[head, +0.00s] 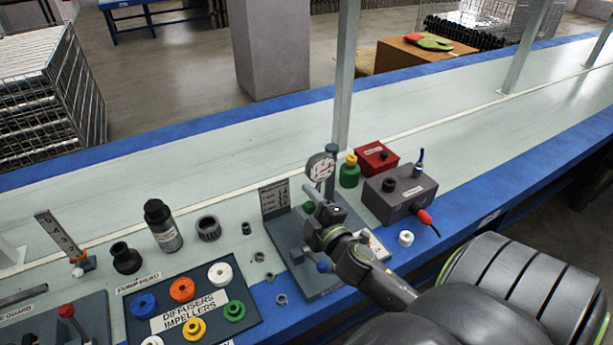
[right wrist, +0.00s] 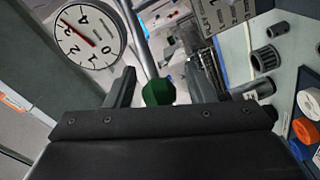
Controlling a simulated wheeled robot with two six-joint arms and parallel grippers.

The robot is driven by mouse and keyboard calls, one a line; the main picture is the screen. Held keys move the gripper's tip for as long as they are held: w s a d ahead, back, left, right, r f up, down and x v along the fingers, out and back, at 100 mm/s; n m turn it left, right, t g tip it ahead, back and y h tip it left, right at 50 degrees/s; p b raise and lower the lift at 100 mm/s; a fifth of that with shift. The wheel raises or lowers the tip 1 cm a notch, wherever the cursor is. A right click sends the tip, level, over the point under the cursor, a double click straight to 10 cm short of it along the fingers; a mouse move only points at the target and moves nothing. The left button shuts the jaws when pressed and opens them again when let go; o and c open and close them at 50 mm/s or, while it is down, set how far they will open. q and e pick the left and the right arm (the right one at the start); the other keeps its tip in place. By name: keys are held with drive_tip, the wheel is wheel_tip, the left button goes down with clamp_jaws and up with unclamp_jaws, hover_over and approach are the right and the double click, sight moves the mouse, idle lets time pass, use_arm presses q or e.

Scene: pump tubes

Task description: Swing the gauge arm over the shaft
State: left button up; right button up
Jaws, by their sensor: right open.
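The dial gauge (head: 320,167) has a round white face and sits on a post on a grey fixture base (head: 318,292). In the right wrist view the gauge face (right wrist: 90,37) is close, at upper left. A green knob (head: 309,207) shows beside my right gripper (head: 318,214). In the right wrist view the green knob (right wrist: 158,92), on a grey rod, shows between the open fingers of my right gripper (right wrist: 163,85); I cannot tell whether they touch it. The shaft cannot be made out; my right arm hides part of the fixture. My left gripper is not in view.
A grey box (head: 398,193) with a red plug and a red box (head: 376,158) stand right of the fixture. A green bottle (head: 349,173) stands behind it.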

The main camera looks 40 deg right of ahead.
drive_tip(key=s+a+b, duration=0.1)
drive_tip(key=s+b, duration=0.2)
drive_tip(key=s, duration=0.5)
drive_tip(key=s+a+b, duration=0.2)
drive_tip(key=s+b, duration=0.1)
drive_tip(key=s, duration=0.6)
drive_tip(key=shift+a+b, duration=0.25)
drive_tip(key=shift+b, duration=0.05)
